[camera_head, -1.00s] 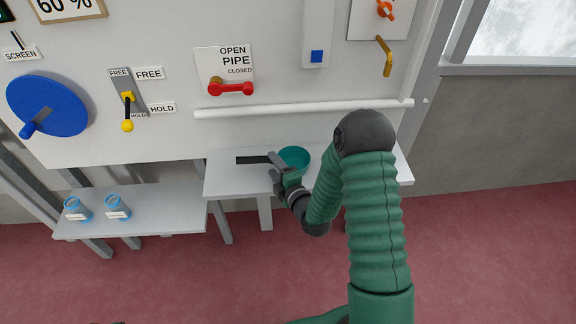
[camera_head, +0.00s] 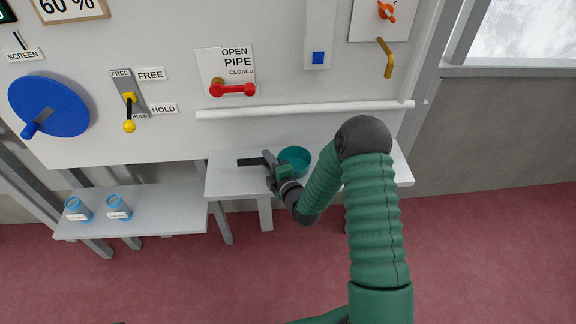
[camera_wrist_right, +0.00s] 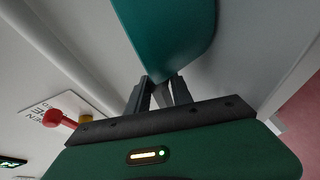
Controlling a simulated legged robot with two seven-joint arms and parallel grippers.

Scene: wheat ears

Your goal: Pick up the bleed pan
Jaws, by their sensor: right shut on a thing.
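The bleed pan, a teal round bowl (camera_head: 296,161) with a dark flat handle (camera_head: 249,162) pointing left, sits at the small white shelf (camera_head: 228,182). My right gripper (camera_head: 268,161) is at the pan's left side, where handle and bowl meet, and is shut on the pan. In the right wrist view, the teal pan (camera_wrist_right: 168,35) fills the upper middle, close against the narrow fingertips (camera_wrist_right: 163,82). The exact grip point is partly hidden. I cannot tell whether the pan is lifted off the shelf. My left gripper is not in view.
A white rail (camera_head: 305,109) runs along the panel above the shelf. A red pipe handle (camera_head: 233,89) and a yellow lever (camera_head: 129,126) stick out from the panel. Two blue jars (camera_head: 118,207) stand on the lower left shelf (camera_head: 165,223).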

